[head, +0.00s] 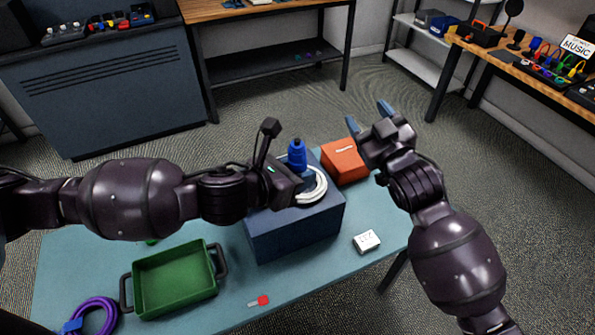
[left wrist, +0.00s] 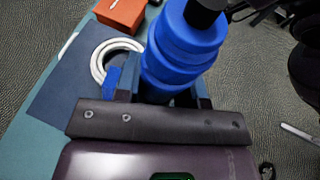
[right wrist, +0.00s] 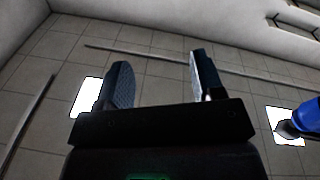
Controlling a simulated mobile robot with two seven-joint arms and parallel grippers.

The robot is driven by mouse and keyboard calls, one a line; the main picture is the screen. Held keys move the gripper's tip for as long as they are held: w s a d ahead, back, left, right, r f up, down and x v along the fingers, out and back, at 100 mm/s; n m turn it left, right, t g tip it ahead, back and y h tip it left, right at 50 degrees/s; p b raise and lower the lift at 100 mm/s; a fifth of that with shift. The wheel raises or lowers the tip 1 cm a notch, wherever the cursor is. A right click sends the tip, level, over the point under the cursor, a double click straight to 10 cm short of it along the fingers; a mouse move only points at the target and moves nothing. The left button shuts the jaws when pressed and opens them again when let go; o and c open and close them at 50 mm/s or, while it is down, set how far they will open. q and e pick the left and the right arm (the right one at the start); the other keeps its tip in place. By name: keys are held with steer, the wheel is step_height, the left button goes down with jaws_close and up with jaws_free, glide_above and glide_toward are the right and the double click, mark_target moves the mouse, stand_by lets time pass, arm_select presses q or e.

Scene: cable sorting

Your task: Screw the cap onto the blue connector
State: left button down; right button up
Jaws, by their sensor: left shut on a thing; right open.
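The blue connector (head: 297,156) stands upright above the dark blue box, with stepped blue rings and a black tip in the left wrist view (left wrist: 180,45). My left gripper (head: 289,172) is shut on its lower part. A blue piece with a grey tip also shows at the right edge of the right wrist view (right wrist: 306,120). I cannot make out a separate cap. My right gripper (head: 368,130) is open and empty, to the right of the connector and apart from it, with fingers pointing up and away. Its two fingers show nothing between them in the right wrist view (right wrist: 160,78).
A white cable coil (head: 318,187) lies on the dark blue box (head: 295,232). An orange box (head: 345,164) stands behind it. On the table (head: 225,250) are a green tray (head: 174,277), a purple cable (head: 98,303), a white block (head: 366,241) and a small red item (head: 262,300).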

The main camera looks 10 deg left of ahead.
steer(key=s+a+r+n+g+y, duration=0.3)
steer(key=a+r+n+g+y, duration=0.3)
steer(key=a+r+n+y, duration=0.8)
steer(key=s+a+r+n+g+h, duration=0.2)
steer(key=s+a+r+n+g, duration=0.15)
steer(key=a+n+g, duration=0.35)
steer(key=s+a+r+n+g+h, duration=0.2)
steer(key=s+a+r+n+g, duration=0.15)
steer(key=n, duration=0.55)
steer(key=s+a+r+n+g+h, duration=0.2)
steer(key=s+a+n+g, duration=0.3)
steer(key=n, duration=0.4)
steer(key=w+d+f+n+h, duration=0.4)
steer(key=d+n+h, duration=0.3)
steer(key=d+n, duration=0.2)
steer(key=w+d+f+n+t+h, duration=0.1)
steer(key=w+d+f+n+h, duration=0.3)
steer(key=d+f+n+h, duration=0.2)
steer(key=d+n+h, duration=0.2)
steer(key=d+n, duration=0.1)
steer(key=shift+w+d+f+n, duration=0.25)
steer(key=shift+w+f+n, duration=0.05)
steer(key=shift+w+n, duration=0.1)
